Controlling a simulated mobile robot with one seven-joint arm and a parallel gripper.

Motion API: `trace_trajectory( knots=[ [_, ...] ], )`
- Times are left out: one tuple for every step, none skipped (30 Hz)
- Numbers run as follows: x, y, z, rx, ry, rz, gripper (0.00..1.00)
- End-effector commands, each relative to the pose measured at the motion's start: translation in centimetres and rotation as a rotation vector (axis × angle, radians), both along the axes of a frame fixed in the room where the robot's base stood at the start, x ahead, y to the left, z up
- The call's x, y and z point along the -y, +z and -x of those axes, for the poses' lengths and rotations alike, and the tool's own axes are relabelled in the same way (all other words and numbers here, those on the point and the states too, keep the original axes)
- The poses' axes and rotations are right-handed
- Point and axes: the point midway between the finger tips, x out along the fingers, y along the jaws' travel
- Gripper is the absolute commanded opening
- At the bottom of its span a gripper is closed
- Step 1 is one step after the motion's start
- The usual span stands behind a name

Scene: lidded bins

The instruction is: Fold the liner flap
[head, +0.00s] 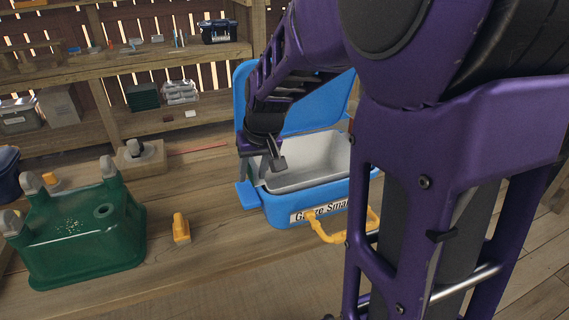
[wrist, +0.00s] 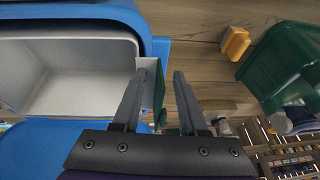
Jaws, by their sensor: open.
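A blue cooler-like bin (head: 285,208) stands on the wooden bench with its blue lid (head: 325,108) raised at the back. Its pale grey liner (head: 310,165) looks empty. In the wrist view the bin's blue rim (wrist: 75,12) surrounds the liner (wrist: 85,75). A small pale flap (wrist: 150,66) shows at the liner's edge, beside my left fingertip. My gripper (wrist: 166,74) is open, its fingers apart at that edge. In the head view my gripper (head: 264,160) is over the bin's left end. Whether a finger touches the flap is unclear.
A yellow handle (head: 345,236) sticks out at the bin's front. To the left are a small yellow-orange object (head: 181,228) and an upturned green crate (head: 80,235). Shelves with boxes (head: 145,96) stand behind. The bench between crate and bin is mostly clear.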

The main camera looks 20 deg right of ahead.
Motion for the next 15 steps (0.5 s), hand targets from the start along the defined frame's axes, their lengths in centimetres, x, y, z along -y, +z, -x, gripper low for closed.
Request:
trace_trajectory(
  knots=[
    [-0.01, -0.09, 0.01, -0.001, 0.000, 0.000, 0.42],
    [0.00, -0.13, 0.01, 0.000, 0.000, 0.000, 0.42],
    [-0.01, -0.17, 0.01, 0.000, 0.000, 0.000, 0.42],
    [0.00, -0.22, 0.01, 0.000, 0.000, 0.000, 0.42],
    [0.00, -0.25, 0.01, 0.000, 0.000, 0.000, 0.42],
    [-0.01, -0.30, 0.01, 0.000, 0.000, 0.000, 0.42],
    [0.00, -0.33, 0.01, 0.000, 0.000, 0.000, 0.42],
    [0.00, -0.37, 0.00, 0.000, 0.000, 0.000, 0.42],
    [0.00, -0.43, 0.00, 0.000, 0.000, 0.000, 0.42],
    [0.00, -0.46, 0.00, 0.000, 0.000, 0.000, 0.42],
    [0.00, -0.49, 0.00, 0.000, 0.000, 0.000, 0.42],
    [-0.01, -0.55, 0.00, 0.000, 0.000, 0.000, 0.42],
    [0.00, -0.58, 0.01, 0.000, 0.000, 0.000, 0.42],
    [-0.01, -0.62, 0.01, 0.000, 0.000, 0.000, 0.42],
    [0.00, -0.67, 0.01, -0.001, 0.000, 0.000, 0.42]
  ],
)
